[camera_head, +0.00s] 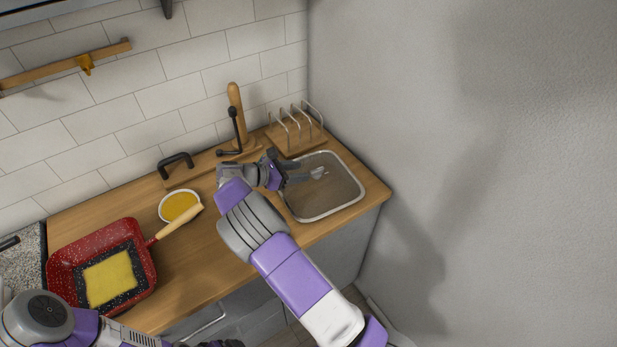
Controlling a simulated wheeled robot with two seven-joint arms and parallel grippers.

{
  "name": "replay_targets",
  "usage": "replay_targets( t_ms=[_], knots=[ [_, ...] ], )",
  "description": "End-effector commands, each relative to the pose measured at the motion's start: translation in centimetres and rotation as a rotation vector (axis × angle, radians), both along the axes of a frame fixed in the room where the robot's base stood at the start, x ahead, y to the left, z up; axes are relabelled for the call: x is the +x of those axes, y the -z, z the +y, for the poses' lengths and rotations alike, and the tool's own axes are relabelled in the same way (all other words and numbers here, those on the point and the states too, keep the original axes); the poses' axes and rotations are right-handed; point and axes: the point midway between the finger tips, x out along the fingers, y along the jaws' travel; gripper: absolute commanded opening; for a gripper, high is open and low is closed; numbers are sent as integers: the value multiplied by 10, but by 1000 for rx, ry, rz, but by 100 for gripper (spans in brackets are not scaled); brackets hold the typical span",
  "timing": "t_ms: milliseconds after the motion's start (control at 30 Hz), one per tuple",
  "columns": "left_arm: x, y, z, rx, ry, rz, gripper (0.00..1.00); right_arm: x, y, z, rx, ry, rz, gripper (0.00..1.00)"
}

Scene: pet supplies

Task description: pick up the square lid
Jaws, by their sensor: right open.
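The square lid (345,198) lies on the right end of the wooden counter. It looks like a see-through pane with rounded corners, a pale metal rim and a small shiny handle (319,173) near its middle. My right gripper (292,172) is open over the lid's left part, with its fingers pointing right toward the handle. The fingers and wrist hide part of the lid's left rim. Whether they touch the lid, I cannot tell. My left gripper (226,343) is mostly cut off at the bottom edge, and its jaws cannot be made out.
A wooden rack with metal hoops (294,131) stands just behind the lid. A wooden upright holder (235,105) and a board with a black handle (177,163) are at the wall. A yellow-filled bowl (180,206) and a red pan (71,263) stand left. A grey wall bounds the right.

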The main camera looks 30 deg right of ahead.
Motion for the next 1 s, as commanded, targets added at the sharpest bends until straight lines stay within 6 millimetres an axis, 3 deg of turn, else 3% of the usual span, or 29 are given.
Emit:
replay_targets(
  t_ms=[500,833,1000],
  knots=[
    [-1,9,0,0,0,1,94,-1,25,-61,-5,2,2,47],
    [-1,9,0,0,0,1,94,0,27,-67,-4,0,1,47],
    [-1,9,0,0,0,1,94,0,27,-67,-4,0,1,21]
  ],
)
